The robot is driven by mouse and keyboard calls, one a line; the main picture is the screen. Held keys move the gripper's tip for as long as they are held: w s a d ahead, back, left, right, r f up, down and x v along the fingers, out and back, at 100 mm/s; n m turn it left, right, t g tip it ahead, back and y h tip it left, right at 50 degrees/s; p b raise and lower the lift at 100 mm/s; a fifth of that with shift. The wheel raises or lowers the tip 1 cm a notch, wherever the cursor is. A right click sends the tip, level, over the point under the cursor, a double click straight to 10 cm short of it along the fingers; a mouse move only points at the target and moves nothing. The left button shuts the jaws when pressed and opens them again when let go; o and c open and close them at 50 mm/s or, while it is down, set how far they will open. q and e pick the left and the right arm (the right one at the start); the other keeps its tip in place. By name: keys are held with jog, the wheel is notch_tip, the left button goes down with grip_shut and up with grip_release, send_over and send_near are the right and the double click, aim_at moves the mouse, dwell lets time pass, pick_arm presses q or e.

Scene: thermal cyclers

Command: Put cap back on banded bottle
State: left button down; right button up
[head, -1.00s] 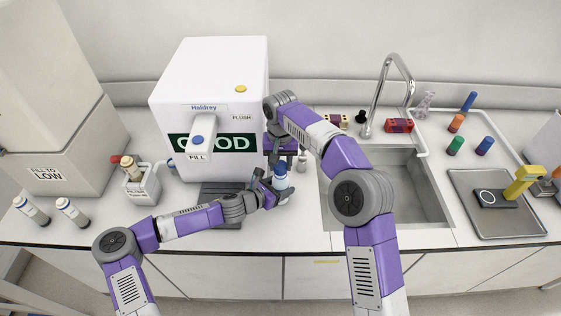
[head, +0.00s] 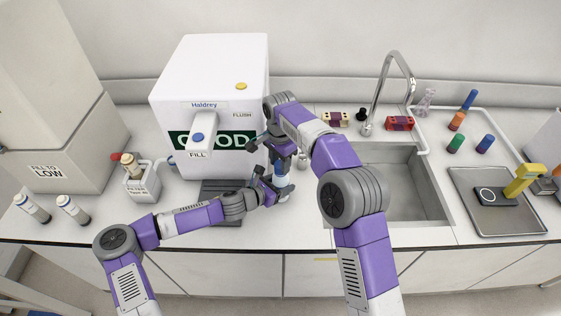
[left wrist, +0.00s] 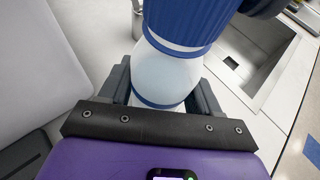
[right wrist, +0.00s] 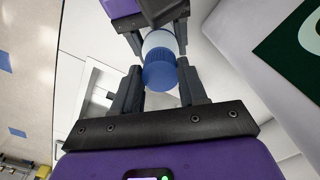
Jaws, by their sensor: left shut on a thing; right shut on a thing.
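The banded bottle (head: 283,197) is white, with a blue band low on its body (left wrist: 165,75) in the left wrist view. My left gripper (head: 277,190) is shut around the bottle and holds it in front of the white machine. The ribbed blue cap (left wrist: 188,22) sits at the top of the bottle, with no clear gap between them. My right gripper (right wrist: 160,82) comes from above and is shut on the cap (right wrist: 160,72), its fingers on either side. I cannot tell whether the thread is tight.
The white water machine (head: 215,75) stands close behind the grippers, its dark drip tray (head: 222,187) below. The sink (head: 390,190) with its tap is at the right. A bottle rack (head: 142,183) and two capped tubes stand at the left. The counter's front strip is clear.

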jog(key=m, duration=0.4)
jog(key=shift+w, duration=0.1)
jog(key=m, duration=0.6)
jog(key=shift+w, duration=0.1)
jog(key=o, duration=1)
jog(key=shift+r, duration=2.25)
jog(key=shift+c, duration=0.4)
